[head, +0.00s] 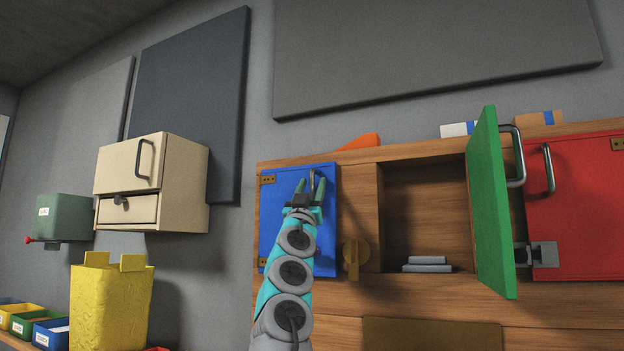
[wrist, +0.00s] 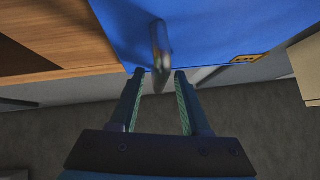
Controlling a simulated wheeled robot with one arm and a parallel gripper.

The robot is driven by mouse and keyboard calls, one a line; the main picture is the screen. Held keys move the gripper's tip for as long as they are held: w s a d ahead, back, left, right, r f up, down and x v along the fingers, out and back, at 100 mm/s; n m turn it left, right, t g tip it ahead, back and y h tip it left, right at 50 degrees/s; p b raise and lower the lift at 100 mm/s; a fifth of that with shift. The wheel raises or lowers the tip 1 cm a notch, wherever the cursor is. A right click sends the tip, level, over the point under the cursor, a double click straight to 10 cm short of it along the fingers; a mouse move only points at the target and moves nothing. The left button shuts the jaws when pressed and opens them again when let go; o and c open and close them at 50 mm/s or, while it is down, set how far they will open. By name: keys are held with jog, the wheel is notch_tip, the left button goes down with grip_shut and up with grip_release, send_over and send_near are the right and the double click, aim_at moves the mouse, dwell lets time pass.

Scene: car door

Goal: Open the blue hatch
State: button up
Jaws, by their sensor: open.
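The blue hatch (head: 275,215) is a flat door at the left end of the wooden cabinet. It looks shut, with hinges on its left edge in the head view. Its grey bar handle (head: 312,183) is near its upper right. My gripper (head: 310,186) is open in front of the handle, and my arm covers part of the hatch. In the wrist view the blue hatch (wrist: 210,30) fills the top, and the handle (wrist: 160,45) stands out between and just beyond the open fingertips (wrist: 160,75). I cannot tell whether the fingers touch it.
A brass knob (head: 354,254) is on the wood right of the hatch. A green door (head: 490,200) stands open beside a compartment with grey slabs (head: 428,264). A red door (head: 580,210) is at far right. A beige box (head: 150,180) hangs on the left wall.

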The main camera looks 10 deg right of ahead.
jog(key=shift+w, duration=0.1)
grip_shut()
dwell(0.4)
dwell(1.1)
